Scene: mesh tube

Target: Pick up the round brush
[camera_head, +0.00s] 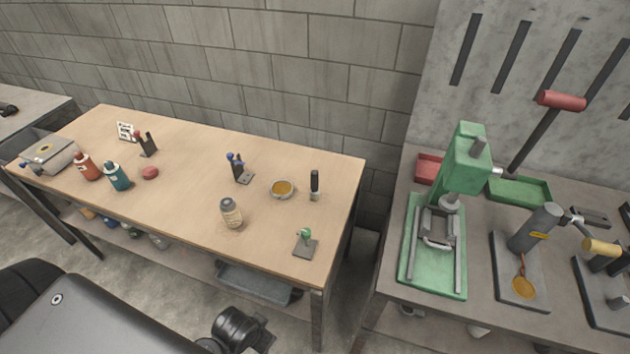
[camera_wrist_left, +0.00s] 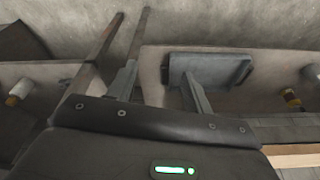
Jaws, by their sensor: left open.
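No thing shows clearly enough for me to be sure that it is the round brush. Small upright dark items stand on the wooden table (camera_head: 190,205), including a black upright piece (camera_head: 314,184) near its right end. A thin-handled tool with a round amber end (camera_head: 522,284) lies on a grey plate on the right bench; its kind is unclear. My left gripper (camera_wrist_left: 158,64) is open and empty in the left wrist view, with a blue-grey tray (camera_wrist_left: 240,72) beyond its fingers. Its fingers are not seen in the head view. My right gripper is in neither view.
A green press (camera_head: 465,160) stands on the grey right bench, beside a gap from the wooden table.

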